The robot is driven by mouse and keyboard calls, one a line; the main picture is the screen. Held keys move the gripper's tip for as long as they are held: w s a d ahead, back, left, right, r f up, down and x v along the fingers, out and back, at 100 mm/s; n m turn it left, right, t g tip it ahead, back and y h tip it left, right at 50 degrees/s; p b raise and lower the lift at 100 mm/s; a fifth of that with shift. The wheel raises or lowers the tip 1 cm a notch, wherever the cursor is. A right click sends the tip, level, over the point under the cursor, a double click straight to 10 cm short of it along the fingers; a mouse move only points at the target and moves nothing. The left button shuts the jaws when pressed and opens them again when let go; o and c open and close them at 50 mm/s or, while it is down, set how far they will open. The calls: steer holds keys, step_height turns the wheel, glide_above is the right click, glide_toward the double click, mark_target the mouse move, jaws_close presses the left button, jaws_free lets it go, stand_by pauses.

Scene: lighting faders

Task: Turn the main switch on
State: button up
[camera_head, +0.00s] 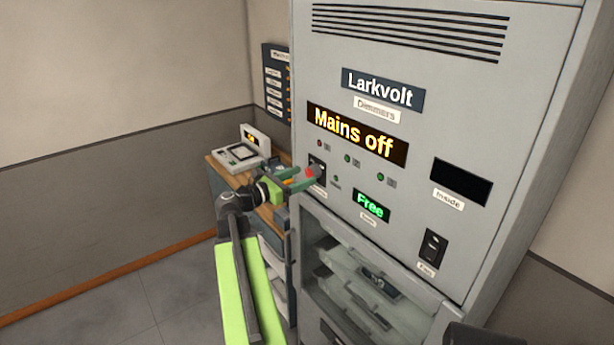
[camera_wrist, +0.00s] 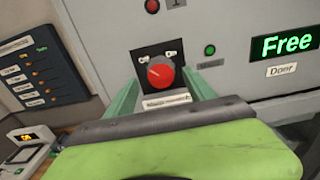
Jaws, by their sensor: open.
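The main switch is a red rotary knob (camera_wrist: 161,72) on a black square plate (camera_wrist: 178,50), with a small label on each side of its top and a white label below. Its white pointer mark aims to the upper left. In the head view the red knob (camera_head: 310,172) shows at the lower left of the grey Larkvolt cabinet, whose display (camera_head: 352,134) reads "Mains off". My gripper (camera_wrist: 160,92) is open, with one green finger on each side of the knob. I cannot tell whether the fingers touch it. In the head view my gripper (camera_head: 300,179) is at the panel.
A green "Free" display (camera_head: 370,206) and a black door switch (camera_head: 433,248) are to the right. A glass-fronted compartment (camera_head: 365,275) is below. A desk with a small console (camera_head: 241,157) stands left of the cabinet. Floor at the lower left is clear.

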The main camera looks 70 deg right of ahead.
steer(key=shift+x, duration=1.5)
